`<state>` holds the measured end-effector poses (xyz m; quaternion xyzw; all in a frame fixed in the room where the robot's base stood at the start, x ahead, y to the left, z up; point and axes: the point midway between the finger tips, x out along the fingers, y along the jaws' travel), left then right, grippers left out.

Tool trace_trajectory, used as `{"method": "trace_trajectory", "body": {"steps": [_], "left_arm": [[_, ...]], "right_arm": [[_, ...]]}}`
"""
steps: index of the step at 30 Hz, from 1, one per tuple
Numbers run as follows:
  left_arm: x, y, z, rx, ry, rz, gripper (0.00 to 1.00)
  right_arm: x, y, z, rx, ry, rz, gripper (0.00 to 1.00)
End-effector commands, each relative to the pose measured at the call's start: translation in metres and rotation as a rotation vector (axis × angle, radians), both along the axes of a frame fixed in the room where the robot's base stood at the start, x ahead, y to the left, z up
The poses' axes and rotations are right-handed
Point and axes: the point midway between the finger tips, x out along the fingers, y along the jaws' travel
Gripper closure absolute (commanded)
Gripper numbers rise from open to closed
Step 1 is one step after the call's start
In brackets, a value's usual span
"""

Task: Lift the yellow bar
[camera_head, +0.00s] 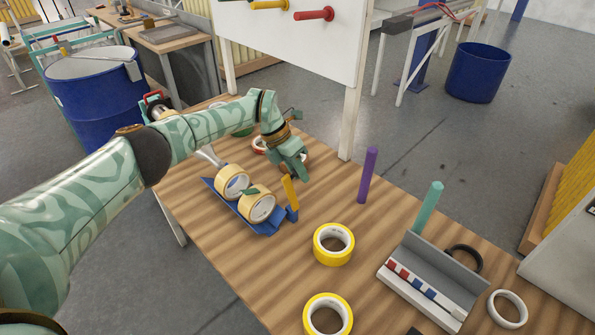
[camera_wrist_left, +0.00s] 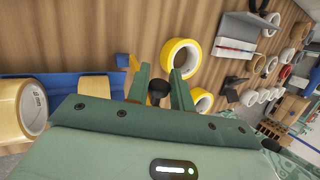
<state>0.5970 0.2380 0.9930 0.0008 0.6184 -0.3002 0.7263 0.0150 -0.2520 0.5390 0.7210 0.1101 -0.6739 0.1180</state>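The yellow bar (camera_head: 289,191) stands upright, slightly tilted, at the right end of the blue tape holder (camera_head: 262,228). In the left wrist view, a yellow piece (camera_wrist_left: 122,60) with blue beside it shows just left of my fingers. My left gripper (camera_head: 300,172) is right above and behind the bar's top in the head view. In the left wrist view my left gripper (camera_wrist_left: 160,78) has its fingers apart with nothing held between them. The bar is outside the gap between the fingers. My right gripper is in neither view.
Cream tape rolls (camera_head: 232,180) sit on the blue holder. Yellow tape rolls (camera_head: 334,244) lie on the wooden table. A purple post (camera_head: 367,176) and a teal post (camera_head: 427,207) stand to the right, near a grey tray (camera_head: 432,262). A white board (camera_head: 300,45) rises behind.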

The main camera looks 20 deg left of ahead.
Motion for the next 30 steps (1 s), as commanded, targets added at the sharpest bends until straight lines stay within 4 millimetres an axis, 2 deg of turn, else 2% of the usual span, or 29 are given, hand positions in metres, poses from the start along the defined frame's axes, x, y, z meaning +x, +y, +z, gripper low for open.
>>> {"method": "trace_trajectory", "body": {"steps": [2, 10, 14, 17, 24, 30], "left_arm": [[-0.001, 0.0, -0.001, 0.0, 0.002, -0.001, 0.59], [0.0, 0.0, 0.0, -0.001, 0.002, 0.0, 0.59], [0.0, 0.006, 0.012, 0.0, 0.0, 0.001, 0.59], [-0.001, 0.014, 0.03, 0.0, -0.002, 0.002, 0.59], [-0.004, 0.043, 0.089, 0.0, -0.002, 0.002, 0.59], [-0.007, 0.062, 0.127, 0.0, -0.001, 0.0, 0.59]], "right_arm": [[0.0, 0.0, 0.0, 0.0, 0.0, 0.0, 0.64], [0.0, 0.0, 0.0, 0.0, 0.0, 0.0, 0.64], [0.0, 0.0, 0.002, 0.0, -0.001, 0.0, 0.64], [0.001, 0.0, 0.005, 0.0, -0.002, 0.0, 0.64], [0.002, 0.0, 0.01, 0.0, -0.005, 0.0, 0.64], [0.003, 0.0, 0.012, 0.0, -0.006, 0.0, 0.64]]}}
